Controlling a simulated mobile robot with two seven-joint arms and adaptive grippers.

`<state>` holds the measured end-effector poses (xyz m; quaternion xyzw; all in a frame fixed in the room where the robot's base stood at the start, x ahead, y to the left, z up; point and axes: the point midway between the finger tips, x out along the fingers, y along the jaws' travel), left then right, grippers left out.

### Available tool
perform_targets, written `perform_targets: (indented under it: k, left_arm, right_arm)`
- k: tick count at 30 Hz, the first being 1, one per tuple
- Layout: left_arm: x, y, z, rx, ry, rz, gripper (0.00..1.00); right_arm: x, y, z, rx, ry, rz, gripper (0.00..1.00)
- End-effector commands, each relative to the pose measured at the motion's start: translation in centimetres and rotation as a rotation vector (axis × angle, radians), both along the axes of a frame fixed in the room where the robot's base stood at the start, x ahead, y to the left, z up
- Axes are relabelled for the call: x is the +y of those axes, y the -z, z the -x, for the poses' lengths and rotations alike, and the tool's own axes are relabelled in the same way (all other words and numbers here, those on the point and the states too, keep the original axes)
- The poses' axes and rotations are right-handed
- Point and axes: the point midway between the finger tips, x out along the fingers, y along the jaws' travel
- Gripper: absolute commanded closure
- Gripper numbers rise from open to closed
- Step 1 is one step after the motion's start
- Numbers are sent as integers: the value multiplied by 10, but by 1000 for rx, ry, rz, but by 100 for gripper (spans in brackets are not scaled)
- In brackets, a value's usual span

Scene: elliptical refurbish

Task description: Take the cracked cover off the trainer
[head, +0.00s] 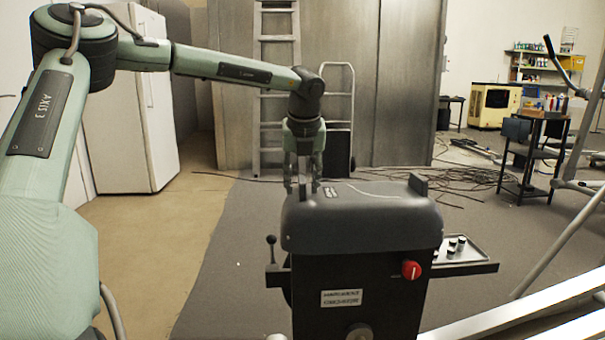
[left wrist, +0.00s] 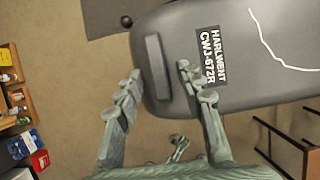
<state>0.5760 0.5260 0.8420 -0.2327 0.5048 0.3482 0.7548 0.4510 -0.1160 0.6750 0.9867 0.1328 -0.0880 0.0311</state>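The dark grey cover (head: 360,225) sits on top of the trainer's black body (head: 350,315). A pale jagged crack line runs across its top; in the left wrist view the cover (left wrist: 205,100) shows it beside the label (left wrist: 210,55). One raised tab (head: 418,184) stands at the cover's right end. My left gripper (head: 302,187) points down at the left end. In the left wrist view its open fingers (left wrist: 158,76) lie either side of another raised tab (left wrist: 157,70), with gaps visible; contact is not seen. My right gripper is not in view.
A tray (head: 480,247) with several small dark parts is at the trainer's right. A red knob (head: 411,270) is on the body, and a lever (head: 271,248) stands at its left. Pale bars (head: 530,315) cross the lower right. Cables (head: 480,178) lie on the floor behind.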

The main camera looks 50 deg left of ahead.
Motion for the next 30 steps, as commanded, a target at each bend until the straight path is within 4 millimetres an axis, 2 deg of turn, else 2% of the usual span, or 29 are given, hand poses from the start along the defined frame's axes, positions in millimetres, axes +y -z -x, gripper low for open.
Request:
perform_targets:
  k: [8, 17, 27, 28, 30]
  left_arm:
    - [0, 1, -1, -1, 0, 0, 63]
    - [0, 1, 0, -1, 0, 0, 100]
    - [0, 1, 0, -1, 0, 1, 100]
    - [0, 1, 0, -1, 0, 1, 91]
    - [0, 1, 0, -1, 0, 1, 99]
  right_arm:
    - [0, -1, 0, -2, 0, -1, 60]
    - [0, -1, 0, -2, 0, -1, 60]
    - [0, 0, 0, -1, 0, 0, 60]
    - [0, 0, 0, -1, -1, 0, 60]
    - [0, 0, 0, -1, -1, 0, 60]
